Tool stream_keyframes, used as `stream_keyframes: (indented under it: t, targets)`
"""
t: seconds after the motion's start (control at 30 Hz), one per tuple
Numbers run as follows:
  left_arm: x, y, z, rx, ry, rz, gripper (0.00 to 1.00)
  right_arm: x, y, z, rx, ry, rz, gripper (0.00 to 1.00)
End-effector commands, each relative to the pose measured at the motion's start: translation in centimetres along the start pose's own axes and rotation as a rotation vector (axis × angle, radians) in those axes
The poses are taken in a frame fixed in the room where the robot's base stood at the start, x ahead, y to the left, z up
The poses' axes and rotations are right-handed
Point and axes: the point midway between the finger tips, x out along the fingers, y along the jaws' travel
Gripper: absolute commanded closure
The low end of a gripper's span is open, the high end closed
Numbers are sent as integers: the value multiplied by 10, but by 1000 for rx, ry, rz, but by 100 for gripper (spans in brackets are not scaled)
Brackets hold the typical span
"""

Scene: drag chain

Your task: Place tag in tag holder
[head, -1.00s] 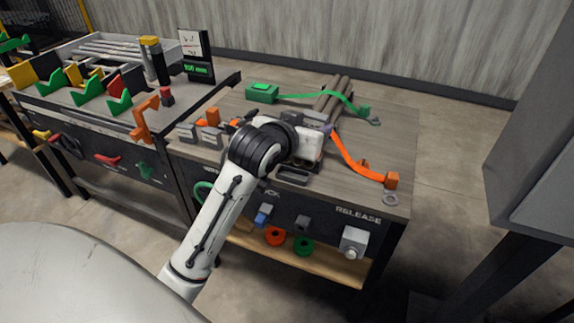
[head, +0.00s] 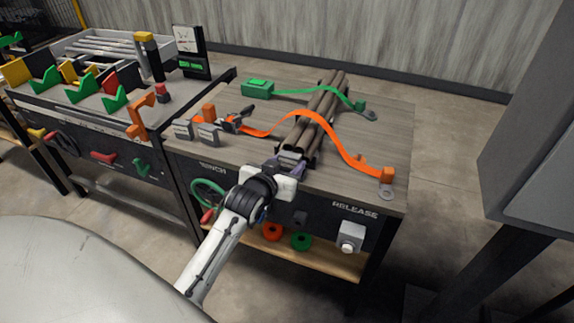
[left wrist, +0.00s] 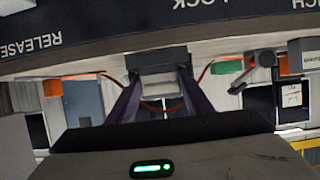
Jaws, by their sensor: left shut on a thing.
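My left gripper (head: 284,165) is shut on a small grey tag (head: 291,157) at the front edge of the workbench, just before the near end of the pipe bundle. In the left wrist view the pale tag (left wrist: 164,88) with faint lettering sits between the two purple fingers. A dark block (left wrist: 158,59) lies right by the fingertips there, at the bench edge; it may be the tag holder. I cannot tell whether the tag touches it. In the head view my gripper hides that spot. My right gripper is not in view.
A bundle of brown pipes (head: 316,112) lies on the bench, crossed by an orange strap (head: 336,136) and a green strap (head: 311,92). Two grey blocks (head: 208,134) stand at the left. A release button box (head: 349,236) is on the front panel.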

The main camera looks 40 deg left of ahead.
Motion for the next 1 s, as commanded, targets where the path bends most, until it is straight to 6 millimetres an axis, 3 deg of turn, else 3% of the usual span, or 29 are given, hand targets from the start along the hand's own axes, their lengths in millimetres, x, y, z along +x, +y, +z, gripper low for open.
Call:
stream_keyframes:
  t: [0.37, 0.4, 0.5, 0.87, 1.0]
  targets:
    - [2, 0, 4, 0, 1, 0, 75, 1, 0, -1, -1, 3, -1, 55]
    - [2, 0, 3, 0, 1, 0, 51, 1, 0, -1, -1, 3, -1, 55]
    - [2, 0, 3, 0, 1, 0, 35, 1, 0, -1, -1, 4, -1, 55]
    - [0, 0, -2, 0, 2, 0, 35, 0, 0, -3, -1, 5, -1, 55]
    - [-19, 0, 0, 0, 1, 0, 35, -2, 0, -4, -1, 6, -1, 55]
